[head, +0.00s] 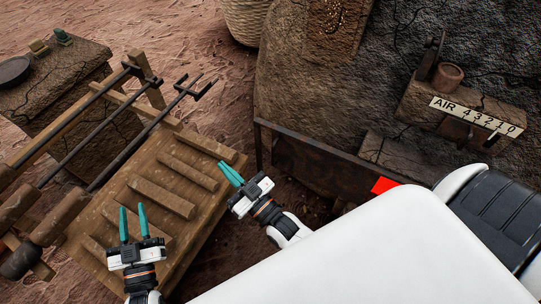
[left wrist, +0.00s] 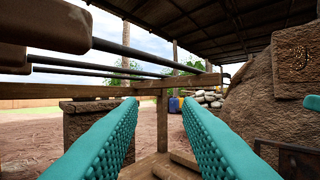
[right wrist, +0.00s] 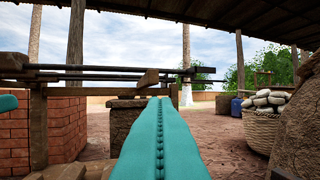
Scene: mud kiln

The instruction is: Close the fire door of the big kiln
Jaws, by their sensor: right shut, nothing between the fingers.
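The big kiln (head: 290,70) is a cracked brown mud body at the upper right of the head view; it also shows at the right edge of the left wrist view (left wrist: 250,105). A dark, rusty metal panel (head: 325,168) runs low along its front; I cannot tell whether it is the fire door. A square mud panel with a stamped pattern (head: 335,25) sits higher on the kiln. My left gripper (head: 131,207) is open and empty over the slatted wooden platform. My right gripper (head: 222,165) is shut and empty, left of the metal panel and apart from it.
The slatted platform (head: 163,188) and a rack of dark metal rods (head: 75,130) lie on the left. A shelf with a clay cup (head: 447,77) and an AIR scale (head: 477,117) juts from the kiln. A woven basket (head: 242,20) stands behind. Bare ground lies at the upper left.

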